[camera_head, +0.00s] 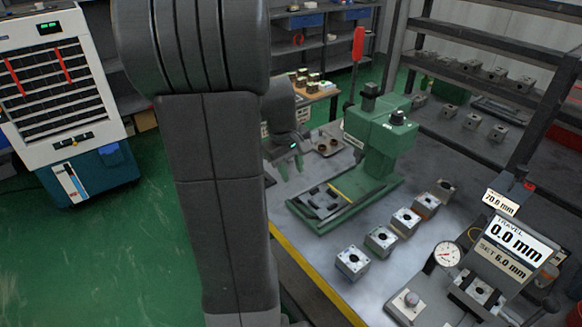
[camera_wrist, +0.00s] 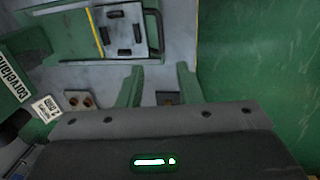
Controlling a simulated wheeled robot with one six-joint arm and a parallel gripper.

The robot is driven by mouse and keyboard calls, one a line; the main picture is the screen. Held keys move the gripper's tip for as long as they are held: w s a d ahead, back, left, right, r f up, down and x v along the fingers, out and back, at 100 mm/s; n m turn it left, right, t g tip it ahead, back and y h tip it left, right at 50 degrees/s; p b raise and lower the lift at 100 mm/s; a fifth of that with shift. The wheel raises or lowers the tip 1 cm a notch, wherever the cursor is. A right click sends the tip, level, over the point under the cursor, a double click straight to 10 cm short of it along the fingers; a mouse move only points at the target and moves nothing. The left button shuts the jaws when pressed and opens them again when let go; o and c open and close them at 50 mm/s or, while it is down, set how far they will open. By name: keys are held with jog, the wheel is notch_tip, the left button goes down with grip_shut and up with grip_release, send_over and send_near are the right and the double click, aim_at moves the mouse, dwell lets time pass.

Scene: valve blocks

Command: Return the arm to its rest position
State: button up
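My gripper (camera_head: 291,167) hangs to the left of the green press (camera_head: 378,150), near the bench's left edge. Its two green fingers (camera_wrist: 159,88) stand apart in the wrist view, with nothing visible held between them. My dark arm fills the middle of the head view and hides part of the bench and floor. The press base with its yellow strip also shows in the wrist view (camera_wrist: 126,32). Several valve blocks (camera_head: 352,262) stand in a slanting row on the bench, clear of my gripper.
The grey bench (camera_head: 310,255) has a yellow front edge. A gauge (camera_head: 447,254) and a display reading 0.0 mm (camera_head: 515,241) stand at right. A small tray (camera_head: 328,145) with brown round parts lies behind my gripper. Shelves (camera_head: 490,75) stand behind. Green floor is open at left.

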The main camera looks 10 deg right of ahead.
aim_at(300, 207)
jog(key=f, duration=0.4)
jog(key=d+f, duration=0.1)
jog(key=f, duration=0.4)
jog(key=w+d+f, duration=0.1)
jog(key=f, duration=0.3)
jog(key=shift+d+f, duration=0.25)
jog(key=shift+f, duration=0.05)
jog(key=shift+r, duration=0.1)
